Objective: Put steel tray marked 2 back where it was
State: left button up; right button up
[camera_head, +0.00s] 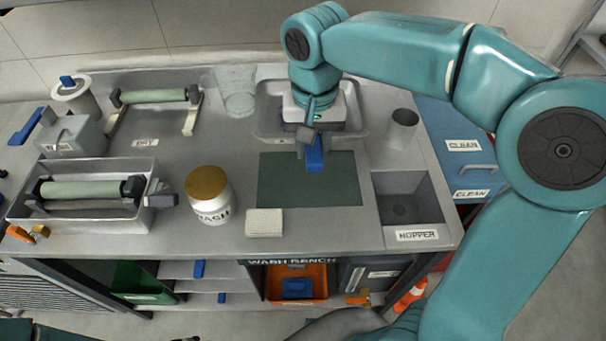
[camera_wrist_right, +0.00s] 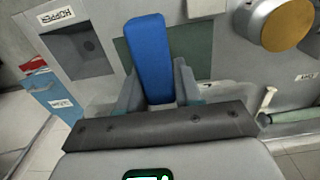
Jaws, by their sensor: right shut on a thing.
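I cannot make out a number 2 on any tray. A shallow steel tray or basin (camera_head: 268,98) sits at the back middle of the bench, partly hidden by my right gripper. A deeper steel tray (camera_head: 100,221) with a green roller in it stands at the left front. My right gripper (camera_head: 310,143) is shut on a blue bar-shaped piece (camera_head: 315,156) over the far part of the dark green mat. The blue piece (camera_wrist_right: 149,58) also shows between the fingers in the wrist view; what it belongs to cannot be told. My left gripper is not in view.
The green mat (camera_head: 290,185) is bare. Around it are a white jar (camera_head: 209,205), a pale block (camera_head: 264,223), the hopper (camera_head: 402,208) and a grey cup (camera_head: 402,131). A second roller (camera_head: 153,96) stands at the back left. Blue drawers marked CLEAN (camera_head: 466,160) are right.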

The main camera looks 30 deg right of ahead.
send_over(310, 211)
notch_tip(310, 211, down, 15)
jog(key=shift+s+d+r+b, duration=0.15)
jog(key=shift+r+b, duration=0.05)
jog(key=shift+b, duration=0.15)
jog(key=shift+f, duration=2.45)
jog(key=shift+f+b, duration=0.15)
jog(key=shift+b, duration=0.15)
jog(key=o, duration=1)
jog(key=shift+o, duration=0.2)
